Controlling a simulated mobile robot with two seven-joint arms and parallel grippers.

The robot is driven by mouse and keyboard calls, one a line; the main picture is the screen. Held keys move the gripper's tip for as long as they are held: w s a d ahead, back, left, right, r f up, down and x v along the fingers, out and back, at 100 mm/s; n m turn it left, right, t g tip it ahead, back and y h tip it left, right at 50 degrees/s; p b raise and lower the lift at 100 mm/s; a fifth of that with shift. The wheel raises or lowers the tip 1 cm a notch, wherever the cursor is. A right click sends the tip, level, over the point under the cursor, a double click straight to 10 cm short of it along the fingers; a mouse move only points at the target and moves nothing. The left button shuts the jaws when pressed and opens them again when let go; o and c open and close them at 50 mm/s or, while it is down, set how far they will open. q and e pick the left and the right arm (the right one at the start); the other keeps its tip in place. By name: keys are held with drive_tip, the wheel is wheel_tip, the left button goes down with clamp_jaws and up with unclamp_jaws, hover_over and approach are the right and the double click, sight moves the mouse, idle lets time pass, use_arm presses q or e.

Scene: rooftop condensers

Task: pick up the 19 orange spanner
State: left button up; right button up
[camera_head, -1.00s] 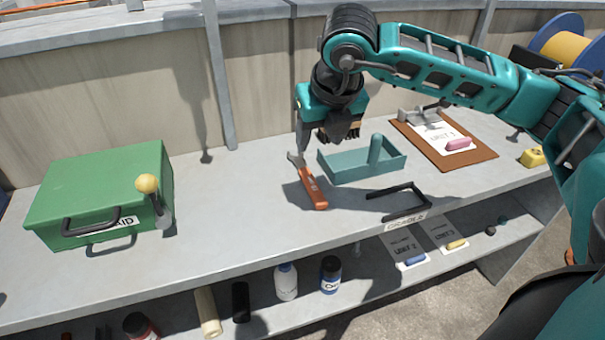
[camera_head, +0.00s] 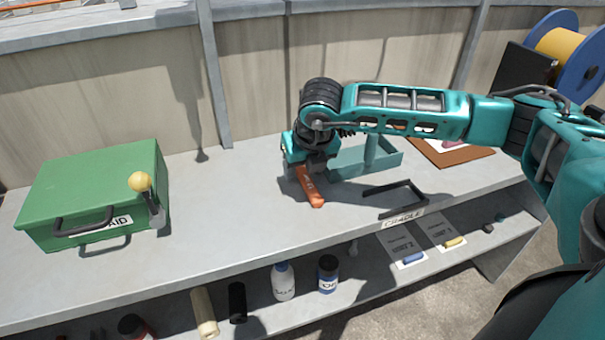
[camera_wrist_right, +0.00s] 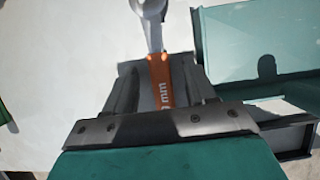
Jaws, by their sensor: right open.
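The orange spanner (camera_head: 309,188) lies on the grey shelf top, its orange handle toward the front edge; its head is hidden behind my gripper in the head view. In the right wrist view the spanner (camera_wrist_right: 160,78) shows a grey metal head at the top and an orange handle with "mm" lettering. My right gripper (camera_head: 303,170) is low over the spanner. In the wrist view its open fingers (camera_wrist_right: 160,85) stand on either side of the orange handle; I cannot tell whether they touch it. My left gripper is not in view.
A teal tray (camera_head: 345,171) stands right beside my right gripper. A black cradle bracket (camera_head: 398,196) is at the shelf's front edge. A green first-aid box (camera_head: 95,190) is at the left, with a yellow-knobbed lever (camera_head: 140,183). A clipboard (camera_head: 455,153) lies far right.

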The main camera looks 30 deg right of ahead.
drive_tip(key=shift+f, duration=0.1)
idle(0.4)
clamp_jaws()
idle(0.3)
